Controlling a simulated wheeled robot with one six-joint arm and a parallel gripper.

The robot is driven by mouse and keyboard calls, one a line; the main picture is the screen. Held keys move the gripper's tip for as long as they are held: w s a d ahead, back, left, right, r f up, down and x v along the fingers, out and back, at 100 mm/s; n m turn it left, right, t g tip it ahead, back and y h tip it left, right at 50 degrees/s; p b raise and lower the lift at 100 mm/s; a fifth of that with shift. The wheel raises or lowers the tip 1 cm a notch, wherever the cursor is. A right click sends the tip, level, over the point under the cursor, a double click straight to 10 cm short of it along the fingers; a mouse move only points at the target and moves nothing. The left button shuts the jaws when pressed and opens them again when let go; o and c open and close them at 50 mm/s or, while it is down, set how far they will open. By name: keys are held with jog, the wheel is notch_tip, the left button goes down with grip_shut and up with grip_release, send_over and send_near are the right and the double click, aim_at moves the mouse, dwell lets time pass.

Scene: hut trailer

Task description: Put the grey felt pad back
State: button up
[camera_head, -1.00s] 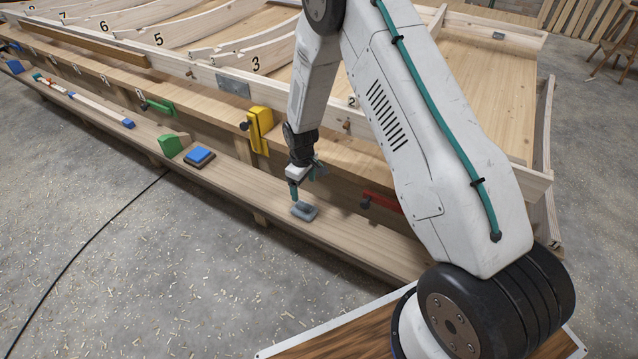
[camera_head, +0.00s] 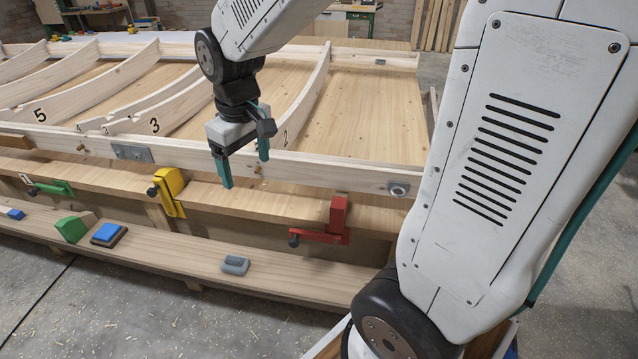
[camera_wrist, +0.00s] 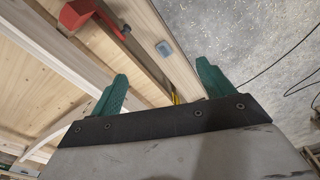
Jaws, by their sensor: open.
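The grey felt pad (camera_head: 235,265) lies on the low front plank (camera_head: 290,279), below and in front of the frame. It looks like a small dark grey block with a lighter grey part along its top. It also shows in the wrist view (camera_wrist: 164,48), small and ahead of the fingers. My gripper (camera_head: 245,168) hangs above the frame's front rail, with its teal fingers spread and nothing between them. It is well above and behind the pad, apart from it. The wrist view shows both green fingers (camera_wrist: 160,85) wide apart.
A red clamp (camera_head: 335,220), a yellow clamp (camera_head: 170,192) and a green clamp (camera_head: 52,188) sit along the ledge. A blue-topped block (camera_head: 108,234) and a green wedge (camera_head: 72,229) stand left on the plank. Curved numbered ribs rise behind the rail.

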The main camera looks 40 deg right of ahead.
jog(key=s+r+m, duration=0.1)
jog(key=s+r, duration=0.2)
jog(key=s, duration=0.7)
jog(key=s+r+m, duration=0.1)
jog(key=s+r, duration=0.1)
jog(key=s, duration=0.8)
jog(key=shift+d+r+m, duration=0.4)
jog(key=shift+w, duration=0.1)
